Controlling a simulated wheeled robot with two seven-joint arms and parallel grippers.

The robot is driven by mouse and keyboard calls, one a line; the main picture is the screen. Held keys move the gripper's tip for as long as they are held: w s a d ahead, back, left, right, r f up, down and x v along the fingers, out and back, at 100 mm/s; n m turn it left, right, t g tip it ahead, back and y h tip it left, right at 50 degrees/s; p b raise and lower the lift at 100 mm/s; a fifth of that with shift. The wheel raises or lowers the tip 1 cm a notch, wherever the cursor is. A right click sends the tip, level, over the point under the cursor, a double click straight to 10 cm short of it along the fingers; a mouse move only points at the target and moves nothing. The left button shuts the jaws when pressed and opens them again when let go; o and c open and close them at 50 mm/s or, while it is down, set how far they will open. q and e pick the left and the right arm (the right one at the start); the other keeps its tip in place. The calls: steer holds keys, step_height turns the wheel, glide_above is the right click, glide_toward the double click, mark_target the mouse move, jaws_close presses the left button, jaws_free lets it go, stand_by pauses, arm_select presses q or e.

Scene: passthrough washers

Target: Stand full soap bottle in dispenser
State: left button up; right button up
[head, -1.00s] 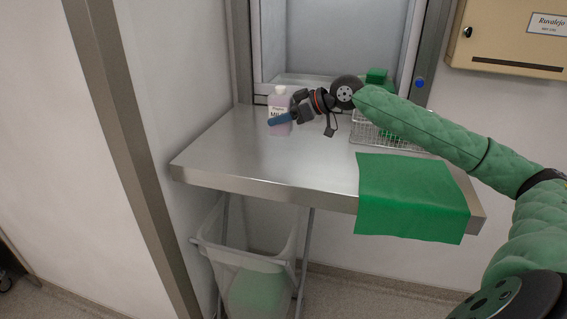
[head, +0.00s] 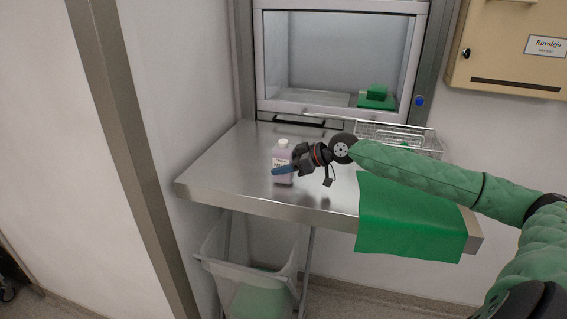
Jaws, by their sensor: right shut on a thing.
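A pale pinkish soap bottle (head: 282,153) with a white cap and a white label is upright above the left part of the steel table (head: 235,160). My right gripper (head: 283,169) is shut on it, with a blue finger lying across its lower front. I cannot tell whether its base touches the table. A cream wall box (head: 510,50) with a keyhole, a dark slot and a label hangs at the upper right; whether it is the dispenser is unclear. My left gripper is out of view.
A glazed hatch (head: 330,60) behind the table holds a green block (head: 376,95). A wire basket (head: 425,142) stands at the table's back right. A green cloth (head: 410,220) hangs over the front edge. A bag-lined bin (head: 245,275) is below. The table's left part is clear.

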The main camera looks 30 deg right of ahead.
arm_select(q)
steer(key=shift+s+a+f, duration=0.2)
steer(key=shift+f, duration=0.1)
arm_select(e)
steer(key=shift+f, duration=0.1)
steer(key=shift+f, duration=0.15)
steer(key=o, duration=1.2)
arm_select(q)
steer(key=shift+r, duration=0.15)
arm_select(e)
steer(key=shift+o, duration=0.2)
